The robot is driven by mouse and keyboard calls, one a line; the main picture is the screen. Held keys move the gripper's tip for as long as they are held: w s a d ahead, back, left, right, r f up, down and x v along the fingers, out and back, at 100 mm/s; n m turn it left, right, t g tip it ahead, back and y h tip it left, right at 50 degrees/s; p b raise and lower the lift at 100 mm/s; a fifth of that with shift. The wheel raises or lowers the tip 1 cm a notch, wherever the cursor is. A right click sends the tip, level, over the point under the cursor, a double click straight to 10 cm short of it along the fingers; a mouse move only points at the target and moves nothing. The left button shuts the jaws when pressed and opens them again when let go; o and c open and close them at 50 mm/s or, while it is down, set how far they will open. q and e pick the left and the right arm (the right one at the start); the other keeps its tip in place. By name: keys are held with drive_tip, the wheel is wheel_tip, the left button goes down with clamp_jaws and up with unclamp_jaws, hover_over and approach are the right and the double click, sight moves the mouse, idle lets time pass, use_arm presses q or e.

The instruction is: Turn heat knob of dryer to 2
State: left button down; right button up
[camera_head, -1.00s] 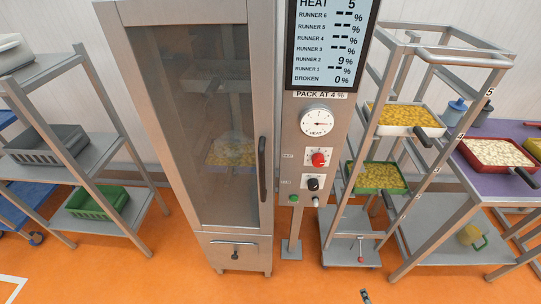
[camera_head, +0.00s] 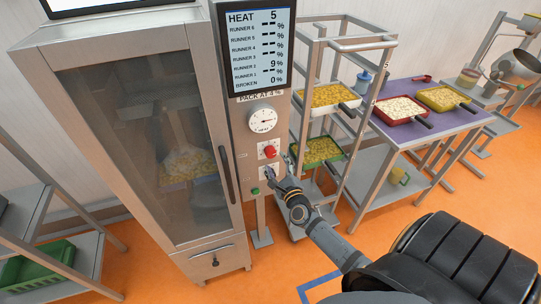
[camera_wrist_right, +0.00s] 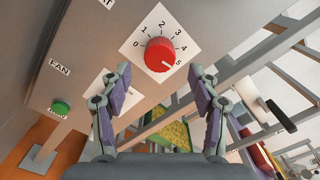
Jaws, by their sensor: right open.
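The dryer (camera_head: 196,254) is a tall metal cabinet with a glass door and a control column on its right. The red heat knob (camera_head: 270,152) sits on a white plate below the round gauge (camera_head: 263,121). In the right wrist view the knob (camera_wrist_right: 160,54) has a 0 to 5 scale, and its white mark points toward 5. The display (camera_head: 257,50) reads HEAT 5. My right gripper (camera_head: 281,168) is close to the column, just below the knob. In the wrist view its open fingers (camera_wrist_right: 160,76) stand either side of the knob, apart from it. My left gripper is out of view.
A green FAN button (camera_wrist_right: 61,107) is left of the gripper in the wrist view. A metal rack (camera_head: 360,145) with trays of yellow pieces stands close right of the column. A purple-topped table (camera_head: 440,127) with trays is further right. Orange floor is clear in front.

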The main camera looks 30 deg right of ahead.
sight(272, 155)
drive_tip(key=x, duration=0.5)
drive_tip(key=c, duration=1.2)
